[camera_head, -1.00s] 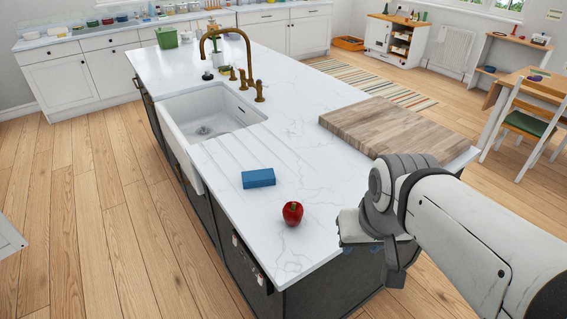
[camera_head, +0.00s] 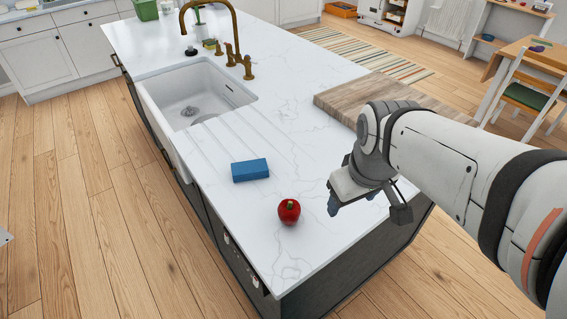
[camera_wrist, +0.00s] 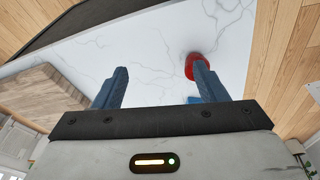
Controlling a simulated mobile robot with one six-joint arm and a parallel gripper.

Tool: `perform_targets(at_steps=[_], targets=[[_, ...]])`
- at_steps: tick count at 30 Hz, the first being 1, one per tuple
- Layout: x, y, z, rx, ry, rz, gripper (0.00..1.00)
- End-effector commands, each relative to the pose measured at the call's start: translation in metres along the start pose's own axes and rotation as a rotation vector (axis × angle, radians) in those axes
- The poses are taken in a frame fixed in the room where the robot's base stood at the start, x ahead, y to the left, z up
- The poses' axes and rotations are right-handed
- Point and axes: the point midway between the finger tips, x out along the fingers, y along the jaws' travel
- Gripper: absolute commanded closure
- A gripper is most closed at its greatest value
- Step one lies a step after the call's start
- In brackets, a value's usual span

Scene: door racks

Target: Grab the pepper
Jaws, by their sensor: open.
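The pepper (camera_head: 289,211) is red and round with a small dark stem. It sits on the white marble counter (camera_head: 290,130) near its front edge. My gripper (camera_head: 352,205) is open and empty, to the right of the pepper and apart from it in the head view. In the wrist view, the pepper (camera_wrist: 194,64) shows beyond the right finger of my gripper (camera_wrist: 160,88), which hides part of it.
A blue block (camera_head: 250,170) lies left of and behind the pepper. The sink (camera_head: 195,95) with a brass faucet (camera_head: 236,40) is farther back. A wooden board (camera_head: 345,98) lies behind my arm. The counter around the pepper is clear.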

Motion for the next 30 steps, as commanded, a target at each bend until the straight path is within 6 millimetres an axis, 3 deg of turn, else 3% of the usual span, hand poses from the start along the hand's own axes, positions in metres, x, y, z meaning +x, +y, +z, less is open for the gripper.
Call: perform_targets(at_steps=[5, 18, 24, 30], targets=[[0.019, -0.010, -0.031, -0.451, -0.049, -0.043, 0.20], [0.080, -0.050, -0.096, -1.552, -0.094, -0.202, 0.20], [0.101, -0.066, -0.111, -1.877, -0.086, -0.264, 0.20], [0.113, -0.072, -0.115, -1.995, -0.080, -0.289, 0.20]])
